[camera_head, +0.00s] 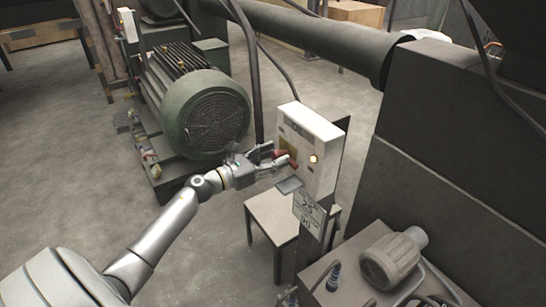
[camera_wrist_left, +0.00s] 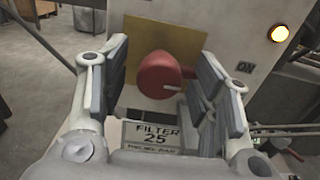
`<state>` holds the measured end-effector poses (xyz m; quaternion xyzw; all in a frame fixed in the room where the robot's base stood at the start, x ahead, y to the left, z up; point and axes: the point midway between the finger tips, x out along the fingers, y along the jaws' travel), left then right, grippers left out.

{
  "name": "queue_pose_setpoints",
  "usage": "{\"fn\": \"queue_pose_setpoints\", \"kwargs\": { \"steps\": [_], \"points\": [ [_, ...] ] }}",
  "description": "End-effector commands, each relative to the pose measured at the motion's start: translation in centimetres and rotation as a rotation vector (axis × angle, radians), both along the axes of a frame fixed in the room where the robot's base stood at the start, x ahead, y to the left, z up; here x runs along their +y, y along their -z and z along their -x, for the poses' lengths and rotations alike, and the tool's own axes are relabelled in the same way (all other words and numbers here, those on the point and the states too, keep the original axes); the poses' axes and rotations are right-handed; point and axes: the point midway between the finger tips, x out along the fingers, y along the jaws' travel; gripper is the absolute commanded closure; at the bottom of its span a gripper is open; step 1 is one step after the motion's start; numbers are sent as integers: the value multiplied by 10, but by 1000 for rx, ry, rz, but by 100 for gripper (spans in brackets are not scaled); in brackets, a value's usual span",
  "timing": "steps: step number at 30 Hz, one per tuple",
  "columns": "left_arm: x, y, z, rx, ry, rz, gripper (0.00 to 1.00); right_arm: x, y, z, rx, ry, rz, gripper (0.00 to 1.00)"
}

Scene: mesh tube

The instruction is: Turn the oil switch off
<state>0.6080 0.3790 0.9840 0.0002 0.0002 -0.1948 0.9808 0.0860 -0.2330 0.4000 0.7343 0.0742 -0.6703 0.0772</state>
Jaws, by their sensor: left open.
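The oil switch is a red rotary knob (camera_wrist_left: 159,75) on a yellow plate (camera_wrist_left: 188,39), on the front of a white control box (camera_head: 307,134) marked "OIL". My left gripper (camera_head: 272,158) is in front of the box in the head view, partly covering the knob. In the left wrist view the left gripper (camera_wrist_left: 160,90) is open, with one finger on each side of the knob. I cannot tell if they touch it. My right gripper is not in view.
A lit lamp (camera_head: 313,159) is on the box's face. A "FILTER 25" sign (camera_wrist_left: 153,140) is below the knob. A small table (camera_head: 268,213) stands under the box. A green motor (camera_head: 205,113) is to the left, and a large dark machine (camera_head: 440,170) to the right.

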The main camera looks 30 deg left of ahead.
Motion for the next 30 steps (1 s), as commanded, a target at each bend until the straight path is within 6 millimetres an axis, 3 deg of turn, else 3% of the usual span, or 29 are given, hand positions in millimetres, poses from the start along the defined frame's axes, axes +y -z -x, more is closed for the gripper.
{"fn": "queue_pose_setpoints", "kwargs": {
  "steps": [5,16,30],
  "points": [
    [0,0,0,0,0,0,44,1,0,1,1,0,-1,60],
    [0,0,0,0,0,0,89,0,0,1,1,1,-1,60],
    [1,0,0,49,1,115,89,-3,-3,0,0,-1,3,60]
  ]
}}
